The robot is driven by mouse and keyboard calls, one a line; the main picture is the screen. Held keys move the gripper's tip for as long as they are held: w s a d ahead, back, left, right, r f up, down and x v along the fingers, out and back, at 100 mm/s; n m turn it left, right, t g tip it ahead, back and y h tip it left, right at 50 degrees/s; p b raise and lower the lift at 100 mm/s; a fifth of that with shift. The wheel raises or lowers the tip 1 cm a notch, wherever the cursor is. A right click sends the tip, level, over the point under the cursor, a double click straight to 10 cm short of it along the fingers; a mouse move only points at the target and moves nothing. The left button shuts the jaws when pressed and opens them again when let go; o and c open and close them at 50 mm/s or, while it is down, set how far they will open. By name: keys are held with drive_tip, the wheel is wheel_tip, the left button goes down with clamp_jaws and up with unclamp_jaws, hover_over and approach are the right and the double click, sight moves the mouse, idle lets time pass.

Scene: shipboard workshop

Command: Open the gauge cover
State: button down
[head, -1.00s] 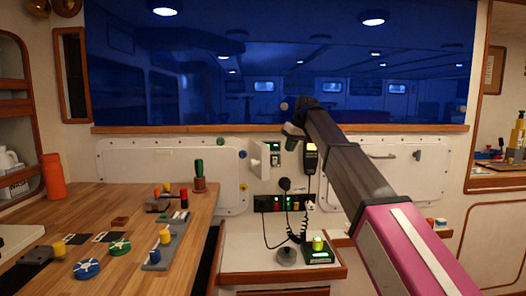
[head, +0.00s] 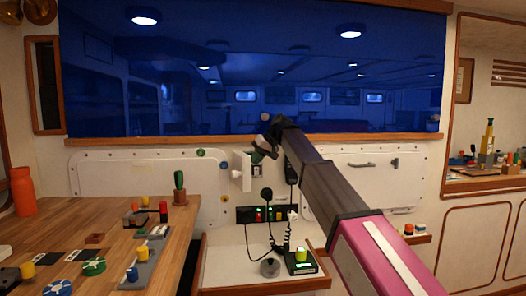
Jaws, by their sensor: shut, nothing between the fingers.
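The gauge cover (head: 241,170) is a small white panel on the wall below the long window. It stands out from the wall at an angle, with a small knob on its face, and looks open. A dark-framed unit (head: 257,171) shows just right of it, partly hidden by my gripper. My gripper (head: 258,156) is shut and empty, at the upper right of the cover. I cannot tell whether it touches the cover.
A handset (head: 290,170) hangs behind my arm. Below are a switch panel (head: 262,214) and a shelf (head: 225,262) with a coiled cord. White hatches flank the area.

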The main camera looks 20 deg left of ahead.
sight(239, 161)
drive_tip(key=shift+s+a+f, duration=0.2)
drive_tip(key=shift+s+a, duration=0.5)
drive_tip(key=shift+a, duration=0.2)
drive_tip(key=shift+s+a+f, duration=0.15)
drive_tip(key=shift+s+a, duration=0.55)
drive_tip(key=shift+a, duration=0.15)
drive_tip(key=shift+s+a, duration=1.05)
drive_tip(key=shift+s, duration=0.2)
